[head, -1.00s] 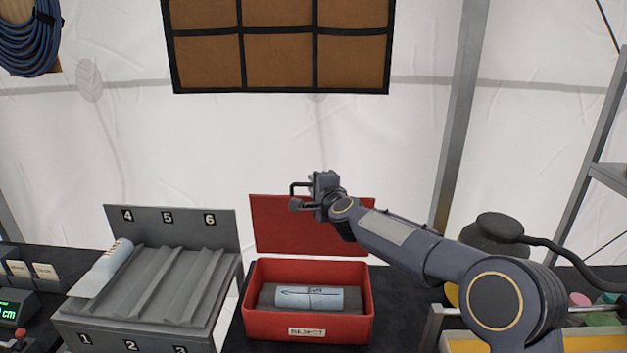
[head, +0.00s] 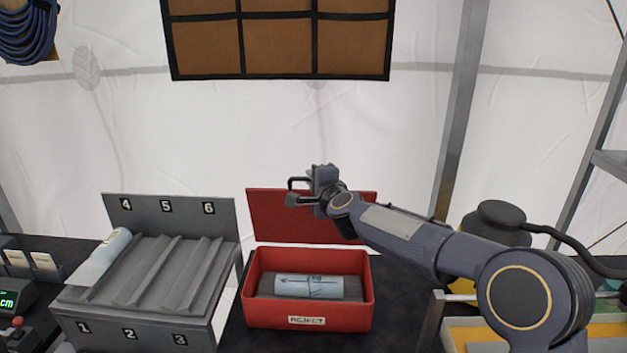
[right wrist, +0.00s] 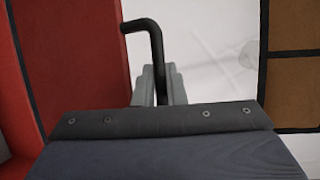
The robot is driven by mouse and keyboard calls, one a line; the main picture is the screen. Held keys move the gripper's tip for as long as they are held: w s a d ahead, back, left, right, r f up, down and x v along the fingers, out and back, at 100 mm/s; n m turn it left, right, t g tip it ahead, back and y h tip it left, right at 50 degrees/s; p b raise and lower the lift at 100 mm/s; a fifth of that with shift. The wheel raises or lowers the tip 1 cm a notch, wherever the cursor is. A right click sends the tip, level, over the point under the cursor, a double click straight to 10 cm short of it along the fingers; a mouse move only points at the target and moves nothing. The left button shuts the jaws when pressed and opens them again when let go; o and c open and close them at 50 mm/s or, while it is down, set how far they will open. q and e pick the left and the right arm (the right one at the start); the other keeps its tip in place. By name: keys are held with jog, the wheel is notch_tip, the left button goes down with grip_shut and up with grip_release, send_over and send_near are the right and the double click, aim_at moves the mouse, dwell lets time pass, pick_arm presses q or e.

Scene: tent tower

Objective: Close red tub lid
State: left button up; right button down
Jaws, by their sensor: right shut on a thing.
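The red tub (head: 308,318), with a REJECT label on its front, stands on the dark table. Its red lid (head: 275,215) is open and stands up at the tub's back edge. A pale blue cylinder (head: 318,287) with a dark arrow lies on the dark lining inside. My right gripper (head: 311,190) is at the upper part of the lid, shut on a black bent handle (head: 297,181). In the right wrist view the handle (right wrist: 156,45) rises between the grey fingers and bends toward the red lid (right wrist: 75,60). My left gripper is not in view.
A grey grooved rack (head: 165,270) with numbered slots stands left of the tub and holds one pale cylinder (head: 112,245). A dark rounded object with a hose (head: 498,222) is at right. A yellow-edged tray (head: 460,335) is at lower right.

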pick_arm(q)
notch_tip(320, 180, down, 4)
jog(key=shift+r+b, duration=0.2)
jog(key=shift+b, duration=0.95)
pick_arm(e)
jog(key=s, duration=0.1)
jog(key=s+f, duration=0.1)
jog(key=s, duration=0.3)
jog(key=shift+s+f, duration=0.2)
jog(key=shift+f, duration=0.2)
jog(key=c, duration=1.8)
grip_release()
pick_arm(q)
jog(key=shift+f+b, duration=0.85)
pick_arm(e)
jog(key=shift+v, duration=3.9)
